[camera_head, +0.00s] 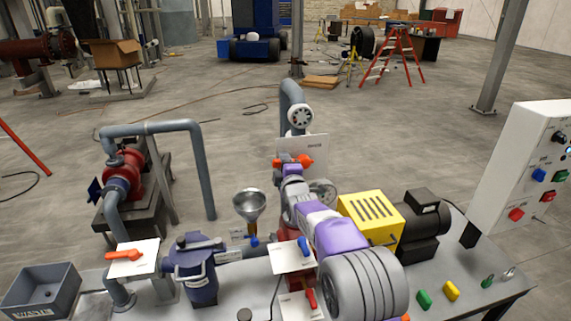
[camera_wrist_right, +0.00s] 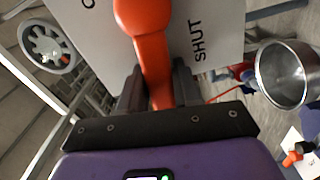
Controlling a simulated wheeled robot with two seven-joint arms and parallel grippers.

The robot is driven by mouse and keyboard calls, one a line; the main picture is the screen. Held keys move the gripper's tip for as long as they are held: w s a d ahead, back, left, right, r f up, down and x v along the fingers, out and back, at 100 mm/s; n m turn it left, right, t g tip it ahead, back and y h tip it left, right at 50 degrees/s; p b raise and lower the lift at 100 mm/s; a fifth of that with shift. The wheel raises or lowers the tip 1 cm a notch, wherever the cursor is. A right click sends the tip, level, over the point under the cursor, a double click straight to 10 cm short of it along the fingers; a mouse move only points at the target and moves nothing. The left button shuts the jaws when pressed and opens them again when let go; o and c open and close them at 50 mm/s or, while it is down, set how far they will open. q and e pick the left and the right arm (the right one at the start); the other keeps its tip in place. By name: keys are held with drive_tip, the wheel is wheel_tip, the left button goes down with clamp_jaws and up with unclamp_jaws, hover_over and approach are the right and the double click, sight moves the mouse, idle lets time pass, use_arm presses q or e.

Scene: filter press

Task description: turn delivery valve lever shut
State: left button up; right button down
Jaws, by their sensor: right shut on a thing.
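The orange valve lever (camera_head: 305,160) is in front of a white plate (camera_head: 312,144) on the grey upright pipe. In the head view the lever shows on both sides of my gripper's tip and lies roughly crosswise. My right gripper (camera_head: 291,168) is shut on it. In the right wrist view the lever (camera_wrist_right: 151,65) runs between the two dark fingers (camera_wrist_right: 157,90), its rounded end at the top. The plate behind (camera_wrist_right: 205,25) carries the word SHUT right of the lever; the other label is mostly cut off. My left gripper is not in view.
A grey pipe with a round gauge (camera_head: 299,117) rises behind the lever. A metal funnel (camera_head: 249,206) stands to the left. Other levers, orange (camera_head: 124,256), blue (camera_head: 304,246) and red (camera_head: 311,298), are nearer. A yellow pump housing (camera_head: 370,216) and white control panel (camera_head: 525,165) are right.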

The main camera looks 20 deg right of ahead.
drive_tip(key=shift+f+n+b, duration=0.45)
drive_tip(key=shift+f+n, duration=0.05)
drive_tip(key=shift+n, duration=0.4)
drive_tip(key=c, duration=0.9)
unclamp_jaws()
drive_tip(key=shift+s+a, duration=0.15)
drive_tip(key=shift+s, duration=1.75)
drive_tip(key=shift+s+a, duration=0.15)
drive_tip(key=shift+s, duration=1.75)
drive_tip(key=shift+f, duration=0.1)
